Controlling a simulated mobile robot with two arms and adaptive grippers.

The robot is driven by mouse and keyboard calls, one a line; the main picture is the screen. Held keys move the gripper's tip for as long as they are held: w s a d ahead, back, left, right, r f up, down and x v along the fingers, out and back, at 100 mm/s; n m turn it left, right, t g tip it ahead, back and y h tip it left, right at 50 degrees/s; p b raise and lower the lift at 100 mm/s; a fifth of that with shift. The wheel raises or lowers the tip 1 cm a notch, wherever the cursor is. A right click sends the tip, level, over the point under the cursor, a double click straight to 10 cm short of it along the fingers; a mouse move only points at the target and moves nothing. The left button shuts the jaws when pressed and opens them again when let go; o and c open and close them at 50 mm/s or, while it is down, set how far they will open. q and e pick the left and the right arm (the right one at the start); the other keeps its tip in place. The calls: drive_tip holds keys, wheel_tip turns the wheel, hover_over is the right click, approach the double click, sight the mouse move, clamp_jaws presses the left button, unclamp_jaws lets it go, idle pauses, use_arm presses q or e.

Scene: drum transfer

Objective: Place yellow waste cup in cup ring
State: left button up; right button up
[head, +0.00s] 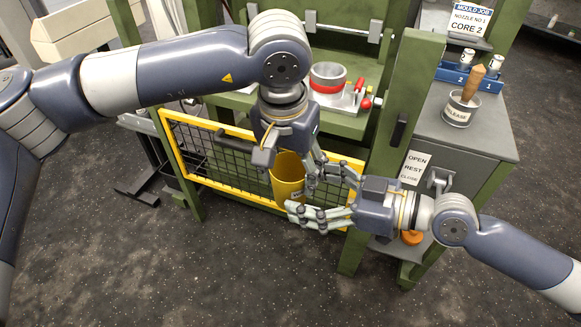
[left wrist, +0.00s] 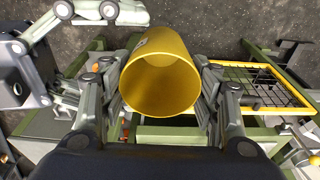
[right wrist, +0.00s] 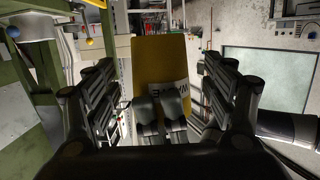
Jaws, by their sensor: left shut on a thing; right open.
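The yellow waste cup (head: 287,181) hangs in front of the yellow-framed mesh panel in the head view. My left gripper (head: 300,165) is shut on it from above. The left wrist view shows the cup's open mouth (left wrist: 162,88) between the two fingers. My right gripper (head: 322,195) is open, low and to the right of the cup, its fingers pointing towards it. In the right wrist view the labelled cup (right wrist: 160,62) shows between the open fingers; whether they touch it is unclear. I cannot make out a cup ring for certain.
Behind the cup is a mesh panel (head: 225,171) in a green frame (head: 404,110). A metal cylinder with a red band (head: 327,85) stands on the green press. At right, a grey cabinet (head: 470,135) carries a release pot (head: 459,110) with a brush. The floor in front is clear.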

drive_tip(key=v, duration=0.8)
